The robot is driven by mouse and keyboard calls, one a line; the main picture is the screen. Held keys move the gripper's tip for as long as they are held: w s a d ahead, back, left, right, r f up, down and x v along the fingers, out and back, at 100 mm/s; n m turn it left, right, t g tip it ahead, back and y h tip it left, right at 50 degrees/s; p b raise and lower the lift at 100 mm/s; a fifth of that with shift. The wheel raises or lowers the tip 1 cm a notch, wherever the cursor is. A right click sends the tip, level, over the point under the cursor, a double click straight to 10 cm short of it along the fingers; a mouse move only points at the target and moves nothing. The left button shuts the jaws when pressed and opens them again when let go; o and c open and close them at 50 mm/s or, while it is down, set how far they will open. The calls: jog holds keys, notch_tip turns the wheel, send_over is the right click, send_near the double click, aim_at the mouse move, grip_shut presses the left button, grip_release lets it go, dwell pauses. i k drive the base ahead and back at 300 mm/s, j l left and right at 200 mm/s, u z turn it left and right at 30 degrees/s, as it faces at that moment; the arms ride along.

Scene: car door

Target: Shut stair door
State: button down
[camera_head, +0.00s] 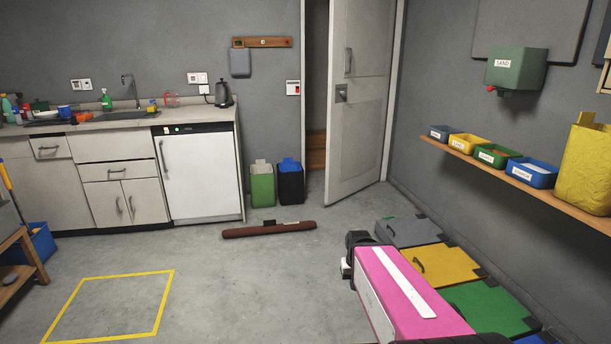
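The stair door (358,110) is a pale grey panelled door in the back wall, right of centre. It stands partly open, with its free left edge swung into the room and its right side by the right wall. A handle (348,62) and a dark latch (341,93) show on its face. Wooden steps (316,150) show through the gap at its left. A pink and white part, which seems to be mine, reaches in from the bottom right, well short of the door. Its dark end (357,241) is over the floor; no fingers can be made out there.
A long brown bar (269,230) lies on the floor left of the door. Green (262,186) and black (291,185) bins stand by the left frame. Coloured floor panels (447,263) line the right wall below a shelf (530,188). Floor before the door looks clear.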

aim_at(361, 32)
jog(key=i, duration=1.75)
